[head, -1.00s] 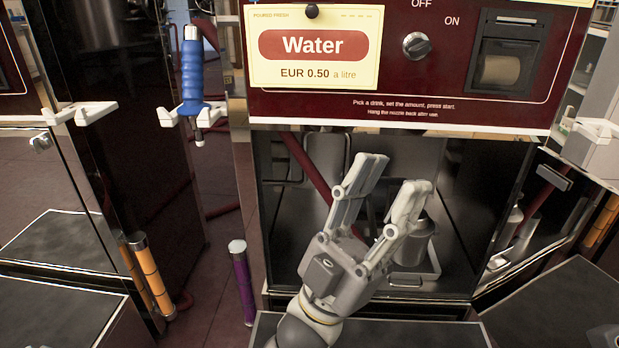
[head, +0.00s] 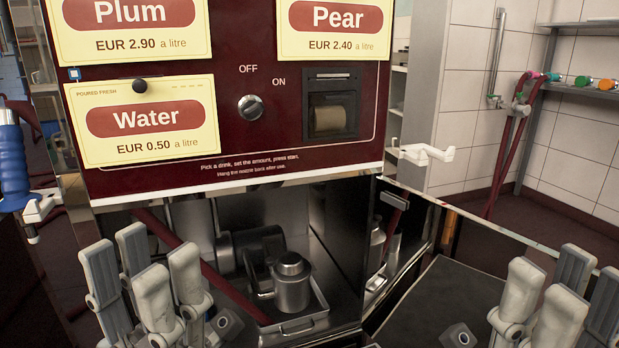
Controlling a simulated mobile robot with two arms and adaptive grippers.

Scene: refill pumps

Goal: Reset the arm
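My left gripper (head: 143,255) is at the lower left, in front of the pump's bay, its fingers apart and nothing visible between them. My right gripper (head: 563,275) is at the lower right, fingers apart and empty, its lower part cut off by the frame edge. The dark red pump panel (head: 230,165) stands above the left gripper, with a water label (head: 150,140) and an OFF/ON knob (head: 250,108).
A metal jug (head: 291,288) stands on a tray (head: 305,322) in the bay, right of my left gripper. A blue nozzle (head: 12,165) hangs at the left edge. An empty white holder (head: 425,154) juts out right of the panel. A shelf (head: 585,90) is at the back right.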

